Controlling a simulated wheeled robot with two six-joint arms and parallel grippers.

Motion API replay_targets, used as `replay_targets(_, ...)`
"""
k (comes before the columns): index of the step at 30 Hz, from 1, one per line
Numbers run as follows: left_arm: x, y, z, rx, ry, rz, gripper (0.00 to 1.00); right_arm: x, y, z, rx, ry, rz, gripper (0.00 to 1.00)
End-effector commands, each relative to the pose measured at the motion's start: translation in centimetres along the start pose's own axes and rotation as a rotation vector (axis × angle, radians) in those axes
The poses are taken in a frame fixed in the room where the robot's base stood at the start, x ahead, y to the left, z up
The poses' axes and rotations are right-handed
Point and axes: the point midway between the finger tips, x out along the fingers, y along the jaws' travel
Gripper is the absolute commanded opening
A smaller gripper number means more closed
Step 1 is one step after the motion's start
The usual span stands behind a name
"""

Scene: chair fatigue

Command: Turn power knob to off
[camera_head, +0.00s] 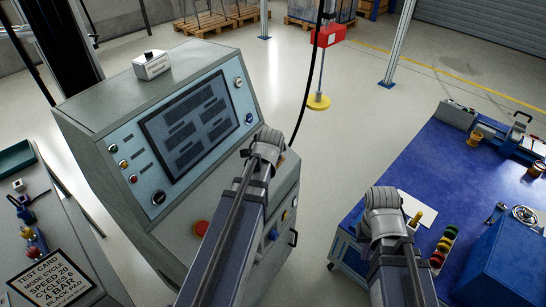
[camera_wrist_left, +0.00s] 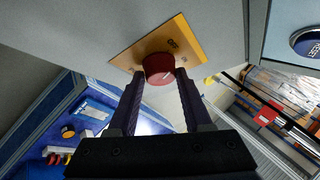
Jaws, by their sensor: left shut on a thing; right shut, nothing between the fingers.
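The power knob (camera_wrist_left: 158,68) is a red round knob with a pale mark on its face. It sits on a yellow plate (camera_wrist_left: 188,40) on a grey panel in the left wrist view. My left gripper (camera_wrist_left: 160,76) has a finger on each side of the knob and is shut on it. In the head view my left arm reaches to the console's right side; its fingers and the knob are hidden there. My right gripper (camera_head: 366,246) is by the blue table's near left corner, mostly hidden by its own wrist, shut and empty.
The grey console (camera_head: 105,110) carries a screen (camera_head: 185,125), small buttons and a red stop button (camera_head: 200,228). A blue table (camera_head: 440,160) with coloured parts and a blue box (camera_head: 510,260) stands right. A side bench (camera_head: 75,230) stands left. Open floor lies behind.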

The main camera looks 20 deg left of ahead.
Motion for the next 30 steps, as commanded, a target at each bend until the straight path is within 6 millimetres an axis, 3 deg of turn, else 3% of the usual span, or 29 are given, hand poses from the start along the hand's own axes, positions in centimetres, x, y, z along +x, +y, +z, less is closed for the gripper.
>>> replay_targets(21, -0.02, 0.12, 0.03, -0.059, -0.008, -0.036, 0.00, 0.45, -0.04, -0.03, 0.000, 0.000, 0.000, 0.00)
replay_targets(22, -0.02, 0.12, 0.03, -0.059, -0.008, -0.036, 0.51, 0.45, -0.04, -0.03, 0.000, 0.000, 0.000, 0.00)
replay_targets(30, -0.02, 0.09, 0.02, -0.058, -0.008, -0.037, 0.79, 0.44, -0.04, -0.03, 0.000, 0.000, 0.000, 0.00)
